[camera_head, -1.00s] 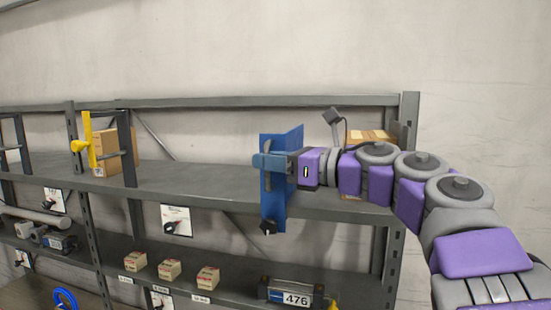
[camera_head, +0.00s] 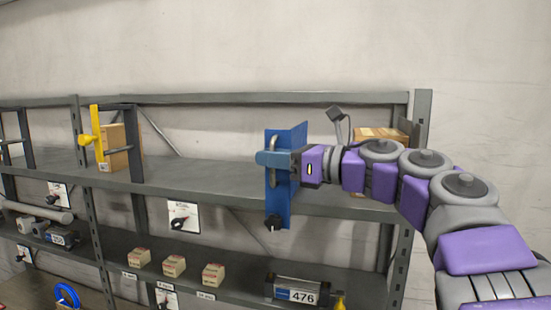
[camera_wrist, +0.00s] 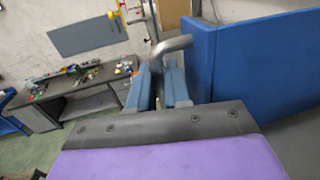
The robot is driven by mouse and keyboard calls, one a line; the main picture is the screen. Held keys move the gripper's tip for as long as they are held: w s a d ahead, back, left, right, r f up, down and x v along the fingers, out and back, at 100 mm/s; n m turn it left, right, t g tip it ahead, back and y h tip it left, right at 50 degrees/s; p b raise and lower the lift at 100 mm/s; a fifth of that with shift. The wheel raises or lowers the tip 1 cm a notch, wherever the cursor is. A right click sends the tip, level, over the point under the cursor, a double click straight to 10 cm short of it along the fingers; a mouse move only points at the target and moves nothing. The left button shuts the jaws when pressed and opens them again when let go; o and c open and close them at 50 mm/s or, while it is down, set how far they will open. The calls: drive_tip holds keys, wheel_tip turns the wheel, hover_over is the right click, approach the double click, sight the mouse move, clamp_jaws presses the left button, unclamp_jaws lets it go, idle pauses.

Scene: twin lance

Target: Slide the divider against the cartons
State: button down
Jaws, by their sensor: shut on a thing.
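The blue divider (camera_head: 296,170) stands upright at the front edge of the upper shelf (camera_head: 215,182). My gripper (camera_head: 272,159) is shut on the divider's handle. In the wrist view, the grey bent handle (camera_wrist: 172,44) rises between the fingers of my gripper (camera_wrist: 160,84), with the blue panel (camera_wrist: 255,55) to their right. A brown carton (camera_head: 384,135) stands on the same shelf to the right of the divider, partly hidden behind my arm. A gap shows between divider and carton in the picture, but my arm hides most of it.
A yellow divider (camera_head: 97,130) and another brown carton (camera_head: 114,148) stand at the shelf's left. The shelf between there and the blue divider is clear. Small boxes (camera_head: 174,266) and a unit marked 476 (camera_head: 298,290) sit below. A grey post (camera_head: 422,125) ends the rack at right.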

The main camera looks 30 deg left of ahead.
drive_tip(key=shift+a+r, duration=0.25)
drive_tip(key=shift+w+d+b, duration=0.2)
drive_tip(key=shift+d+b, duration=0.35)
drive_tip(key=shift+d, duration=0.35)
drive_tip(key=shift+w+d+b, duration=0.25)
drive_tip(key=shift+d+b, duration=0.35)
drive_tip(key=shift+d, duration=0.25)
drive_tip(key=shift+w+d+b, duration=0.2)
drive_tip(key=shift+d+b, duration=0.35)
drive_tip(key=shift+d, duration=0.35)
drive_tip(key=shift+f, duration=0.1)
drive_tip(key=c, duration=1.5)
unclamp_jaws()
drive_tip(key=shift+c, duration=0.2)
drive_tip(key=shift+o, duration=0.5)
drive_tip(key=shift+w+a+f, duration=0.1)
drive_tip(key=shift+w, duration=0.05)
